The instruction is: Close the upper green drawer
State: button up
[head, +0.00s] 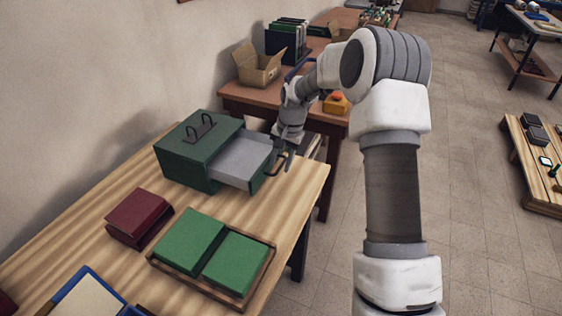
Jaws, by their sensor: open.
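The green drawer box (200,152) stands on the wooden table against the wall, with two dark loop handles on its top. Its drawer (240,160) is pulled out toward the right and shows a bare grey inside. Only this one drawer is plain to see; whether another lies below it I cannot tell. My gripper (282,160) is open, at the right, outer end of the drawer, close to its front panel. The drawer's front face and any handle are mostly hidden from this side. Whether my fingers touch the front I cannot tell.
A dark red book (139,216) and a tray (168,274) with two green books lie on the table nearer me. A blue-edged item (82,298) is at the front. Behind, a second table (243,96) holds an open carton (258,68). Open floor lies to the right.

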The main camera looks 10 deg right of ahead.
grip_shut()
dwell(1.4)
